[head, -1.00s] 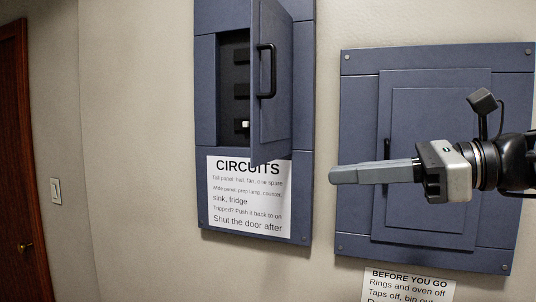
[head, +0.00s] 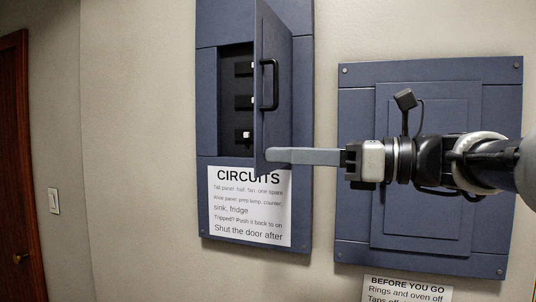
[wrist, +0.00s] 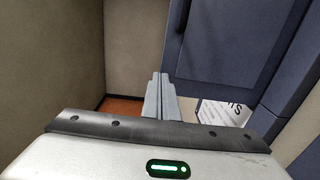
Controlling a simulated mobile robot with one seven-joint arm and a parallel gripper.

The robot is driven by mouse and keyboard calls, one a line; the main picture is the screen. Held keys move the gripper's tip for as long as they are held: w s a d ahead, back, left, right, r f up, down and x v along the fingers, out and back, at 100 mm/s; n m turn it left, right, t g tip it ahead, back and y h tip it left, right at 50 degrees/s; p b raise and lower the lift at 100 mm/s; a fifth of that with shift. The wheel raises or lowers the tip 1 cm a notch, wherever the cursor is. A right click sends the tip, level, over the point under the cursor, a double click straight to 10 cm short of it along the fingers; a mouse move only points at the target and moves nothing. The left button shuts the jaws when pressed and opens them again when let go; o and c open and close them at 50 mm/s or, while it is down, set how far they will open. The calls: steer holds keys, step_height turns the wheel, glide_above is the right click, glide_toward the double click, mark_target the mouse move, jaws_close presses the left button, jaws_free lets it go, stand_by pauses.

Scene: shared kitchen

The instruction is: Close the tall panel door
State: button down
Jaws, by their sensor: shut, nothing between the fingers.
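The tall panel (head: 212,100) is a blue-grey wall box. Its door (head: 274,50) is hinged on the right and stands open, jutting out from the wall, with a black handle (head: 268,84) on its face. Dark breakers with small white switches (head: 247,134) show inside. My gripper (head: 272,156) is shut and empty, its fingers level and pointing left at the door's lower edge. In the head view the fingertips overlap the door's bottom corner; I cannot tell whether they touch. In the wrist view the fingers (wrist: 160,95) stand by the blue-grey door (wrist: 215,50).
A wide blue-grey panel (head: 358,200) with its door shut is on the wall at right, behind my arm. A CIRCUITS notice (head: 248,210) is below the tall panel's opening. Another notice (head: 405,290) is lower right. A light switch (head: 54,200) and wooden door (head: 15,150) are left.

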steer(key=shift+x, duration=0.9)
